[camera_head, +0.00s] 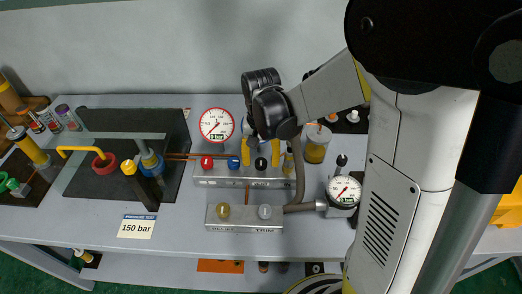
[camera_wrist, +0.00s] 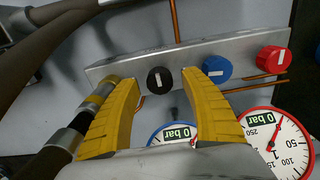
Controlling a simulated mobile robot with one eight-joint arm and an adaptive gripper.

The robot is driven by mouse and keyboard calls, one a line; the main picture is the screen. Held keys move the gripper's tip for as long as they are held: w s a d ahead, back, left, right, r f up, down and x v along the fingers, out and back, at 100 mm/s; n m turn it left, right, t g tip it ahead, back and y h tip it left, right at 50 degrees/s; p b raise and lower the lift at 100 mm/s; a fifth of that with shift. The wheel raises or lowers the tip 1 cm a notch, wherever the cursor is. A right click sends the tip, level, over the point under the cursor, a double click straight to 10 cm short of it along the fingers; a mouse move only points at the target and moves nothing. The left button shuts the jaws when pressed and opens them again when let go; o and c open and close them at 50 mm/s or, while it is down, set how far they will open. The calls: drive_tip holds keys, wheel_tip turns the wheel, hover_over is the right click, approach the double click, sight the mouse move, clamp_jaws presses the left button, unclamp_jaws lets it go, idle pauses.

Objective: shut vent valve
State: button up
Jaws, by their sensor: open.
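A silver valve block (camera_head: 245,181) on the bench carries a red knob (camera_head: 207,162), a blue knob (camera_head: 233,162) and a black knob (camera_head: 260,163). I cannot read which is the vent valve. In the wrist view the black knob (camera_wrist: 161,81) lies between the yellow fingertips of my gripper (camera_wrist: 160,84), with clear gaps on both sides. Its white mark runs up and down the picture. The blue knob (camera_wrist: 217,68) is just right of the right finger, and the red knob (camera_wrist: 274,60) is farther right. My gripper (camera_head: 260,156) is open and empty.
A round gauge (camera_head: 217,125) behind the block reads 0 bar; another gauge (camera_head: 344,191) stands at right. A front block (camera_head: 244,225) holds gold and silver knobs. A grey hose (camera_head: 298,175) runs close right of my gripper. A card (camera_head: 137,227) reads 150 bar.

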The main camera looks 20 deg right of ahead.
wheel_tip(320, 180, up, 11)
drive_tip(key=shift+r, duration=0.15)
drive_tip(key=shift+s, duration=0.1)
idle(0.4)
drive_tip(key=n+t, duration=0.4)
drive_tip(key=t, duration=0.2)
approach(262, 163)
drive_tip(key=s+f+v, duration=0.1)
drive_tip(key=v, duration=0.7)
drive_tip(key=shift+s+f+n+t, duration=0.2)
drive_tip(key=shift+s+n+t, duration=0.1)
drive_tip(key=shift+s+t, duration=0.3)
idle(0.9)
